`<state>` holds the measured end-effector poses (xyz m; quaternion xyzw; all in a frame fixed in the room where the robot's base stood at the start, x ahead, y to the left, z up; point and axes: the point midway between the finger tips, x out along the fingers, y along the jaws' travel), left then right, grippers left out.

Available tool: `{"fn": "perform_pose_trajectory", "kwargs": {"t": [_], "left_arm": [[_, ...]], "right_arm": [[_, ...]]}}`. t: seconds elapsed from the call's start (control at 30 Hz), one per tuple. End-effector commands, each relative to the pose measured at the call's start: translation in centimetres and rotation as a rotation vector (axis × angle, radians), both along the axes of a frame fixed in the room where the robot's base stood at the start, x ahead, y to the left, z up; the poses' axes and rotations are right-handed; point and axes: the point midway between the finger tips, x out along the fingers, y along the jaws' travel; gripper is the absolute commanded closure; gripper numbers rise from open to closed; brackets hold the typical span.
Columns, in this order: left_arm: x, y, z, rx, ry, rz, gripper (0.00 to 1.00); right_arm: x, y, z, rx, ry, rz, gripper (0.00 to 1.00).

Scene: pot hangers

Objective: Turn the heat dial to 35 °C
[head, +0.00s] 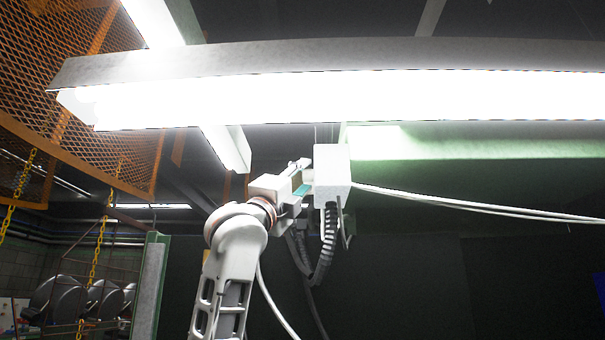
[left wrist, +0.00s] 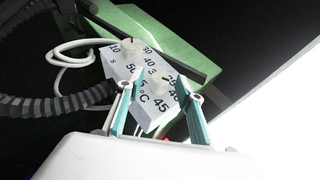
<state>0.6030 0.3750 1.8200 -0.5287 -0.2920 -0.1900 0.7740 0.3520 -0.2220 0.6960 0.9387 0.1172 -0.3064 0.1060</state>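A white control box (head: 332,178) hangs below the lit lamp bar, right of my left gripper (head: 305,183) in the head view. In the left wrist view the box (left wrist: 146,112) shows two round white dials. The other dial (left wrist: 131,46) has an s scale. My left gripper (left wrist: 156,82) is open, its teal-padded fingers on either side of the heat dial with gaps visible. Its exact setting is too small to read. My right gripper is not in view.
A long bright lamp bar (head: 330,98) spans overhead, with a green beam (head: 480,145) behind it. White cables (head: 470,207) run from the box to the right. Orange mesh (head: 75,75) and yellow chains (head: 95,240) hang at left. The lower right looks clear but dark.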

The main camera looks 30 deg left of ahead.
Motion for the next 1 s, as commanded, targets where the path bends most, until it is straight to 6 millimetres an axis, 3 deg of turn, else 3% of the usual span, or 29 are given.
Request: {"fn": "perform_pose_trajectory", "kwargs": {"t": [0.3,0.47,1.0], "left_arm": [[0.3,0.04,0.18,0.0,0.0,0.001,0.63],[0.3,0.04,0.18,0.0,0.0,0.001,1.0],[0.02,-0.04,0.49,-0.059,0.094,0.002,1.0]], "right_arm": [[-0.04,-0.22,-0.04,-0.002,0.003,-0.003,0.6],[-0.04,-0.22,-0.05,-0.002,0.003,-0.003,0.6],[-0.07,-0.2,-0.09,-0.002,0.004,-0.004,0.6]]}}
